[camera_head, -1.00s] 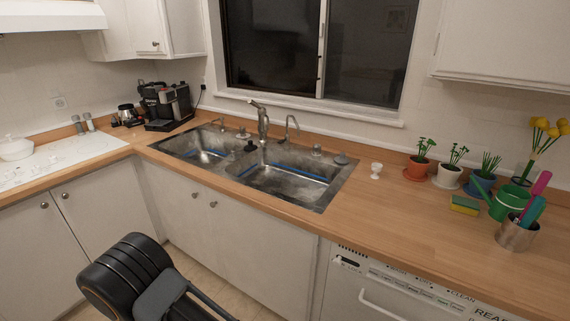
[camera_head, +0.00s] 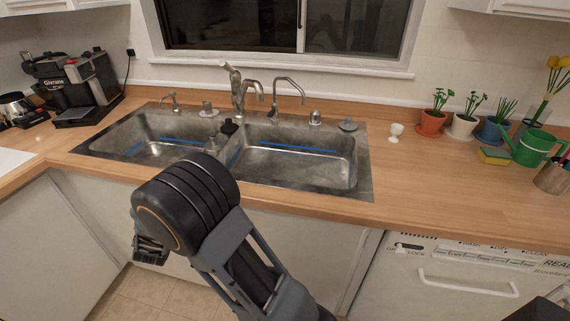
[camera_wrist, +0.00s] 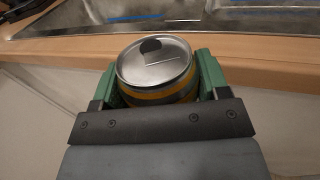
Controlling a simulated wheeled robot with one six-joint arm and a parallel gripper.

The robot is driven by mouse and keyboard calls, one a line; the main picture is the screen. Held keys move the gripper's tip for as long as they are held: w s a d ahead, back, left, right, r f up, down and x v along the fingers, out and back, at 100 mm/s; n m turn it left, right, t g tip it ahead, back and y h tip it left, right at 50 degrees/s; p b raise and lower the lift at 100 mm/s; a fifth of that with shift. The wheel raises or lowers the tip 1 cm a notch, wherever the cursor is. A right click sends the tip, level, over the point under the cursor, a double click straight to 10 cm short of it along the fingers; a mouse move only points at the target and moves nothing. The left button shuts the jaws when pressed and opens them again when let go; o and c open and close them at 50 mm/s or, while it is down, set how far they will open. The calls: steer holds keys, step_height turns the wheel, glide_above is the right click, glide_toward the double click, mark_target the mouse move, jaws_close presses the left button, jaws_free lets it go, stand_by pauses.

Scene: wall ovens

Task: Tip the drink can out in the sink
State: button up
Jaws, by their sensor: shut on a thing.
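The drink can (camera_wrist: 155,68) shows in the wrist view with a silver top, an opening in its lid and a yellow and grey side. My gripper (camera_wrist: 155,85) is shut on it, with a green finger on each side. The can looks roughly upright, in front of the counter edge. In the head view my arm hides the can, and only part of my gripper (camera_head: 150,248) shows below the counter. The double sink (camera_head: 366,170) is set in the counter beyond my arm. Its two basins look empty, each with a blue line on its back wall.
A tall faucet (camera_head: 238,92) stands behind the sink, with smaller spouts beside it. A coffee machine (camera_head: 85,88) is at the left. A white egg cup (camera_head: 395,132), potted plants (camera_head: 433,122) and a sponge (camera_head: 494,156) are at the right. The counter right of the sink is mostly clear.

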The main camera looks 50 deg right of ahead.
steer(key=shift+m+g+h, duration=0.4)
steer(key=shift+m+h, duration=0.1)
steer(key=r+b, duration=0.1)
steer(key=r, duration=0.1)
steer(key=w+d+r+b, duration=0.1)
steer(key=r, duration=0.1)
steer(key=d+r+b, duration=0.1)
steer(key=r, duration=0.1)
steer(key=shift+w+r, duration=0.1)
steer(key=shift+w, duration=0.15)
steer(key=w+d+f+m+g+h+b, duration=0.1)
steer(key=d+m+g+h+b, duration=0.1)
steer(key=d, duration=1.4)
steer(key=d+f+m+g+h+b, duration=0.1)
steer(key=d+g+b, duration=0.15)
steer(key=d, duration=1.25)
steer(key=s+d+m+t+y+b, duration=0.1)
steer(key=s+d+m+b, duration=0.1)
steer(key=m+b, duration=0.5)
steer(key=s+d+f+m+y+b, duration=0.1)
steer(key=s+d+m+y+b, duration=0.1)
steer(key=s+m+b, duration=0.3)
steer(key=shift+d+m+t+b, duration=0.35)
steer(key=shift+d+m+b, duration=0.8)
steer(key=shift+m, duration=2.35)
